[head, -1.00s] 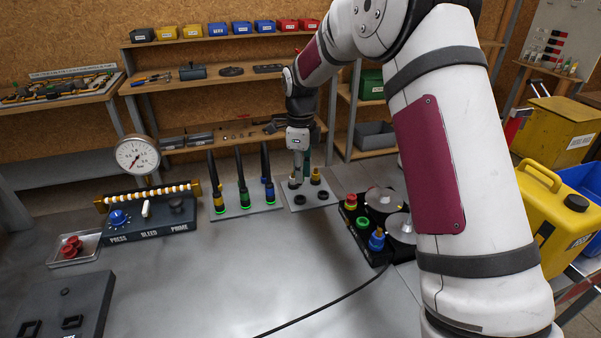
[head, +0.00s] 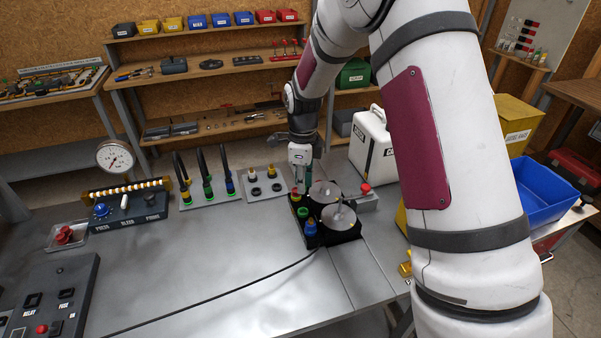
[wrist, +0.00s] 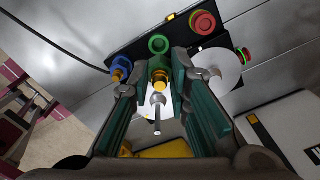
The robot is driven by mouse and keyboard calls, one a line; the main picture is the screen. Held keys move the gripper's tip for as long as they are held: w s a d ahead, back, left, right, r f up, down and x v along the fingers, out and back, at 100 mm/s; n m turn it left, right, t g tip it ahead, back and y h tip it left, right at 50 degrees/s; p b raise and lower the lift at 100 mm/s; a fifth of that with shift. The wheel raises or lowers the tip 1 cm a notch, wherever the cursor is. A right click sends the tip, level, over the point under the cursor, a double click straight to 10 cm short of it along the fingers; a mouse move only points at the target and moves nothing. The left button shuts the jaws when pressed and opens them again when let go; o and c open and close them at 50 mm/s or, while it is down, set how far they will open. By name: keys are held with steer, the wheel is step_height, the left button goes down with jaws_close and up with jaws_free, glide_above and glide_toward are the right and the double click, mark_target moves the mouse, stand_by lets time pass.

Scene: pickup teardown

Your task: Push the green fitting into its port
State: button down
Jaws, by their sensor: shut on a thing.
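My gripper (wrist: 163,85) is shut on the green fitting (wrist: 160,64), which has a brass collar. In the head view my gripper (head: 302,184) hangs over the far end of the black port block (head: 325,242); the held fitting is hard to make out there. The green port (wrist: 159,44) is a green ring with a dark middle; in the wrist view it shows just beyond the held fitting, apart from it. It also shows in the head view (head: 303,212). A blue fitting with a brass top (wrist: 119,68) stands beside it, and a red round part (wrist: 203,22) lies on the other side.
Two silver discs (head: 340,217) with upright stems sit close to the ports. A red button (head: 365,188) and a white case (head: 372,145) stand to the right. The fitting tray (head: 265,195) is to the left. A black cable (head: 215,295) crosses otherwise clear table.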

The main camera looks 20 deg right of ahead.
steer(key=shift+s+d+f, duration=0.1)
steer(key=shift+s+f, duration=0.05)
steer(key=shift+f, duration=0.15)
steer(key=shift+f+b, duration=0.35)
steer(key=shift+f, duration=1.85)
steer(key=shift+f, duration=0.4)
steer(key=shift+f, duration=0.35)
steer(key=shift+f+b, duration=0.3)
steer(key=shift+f, duration=0.4)
steer(key=c, duration=1.4)
jaws_free()
steer(key=shift+c, duration=0.2)
steer(key=shift+r, duration=0.1)
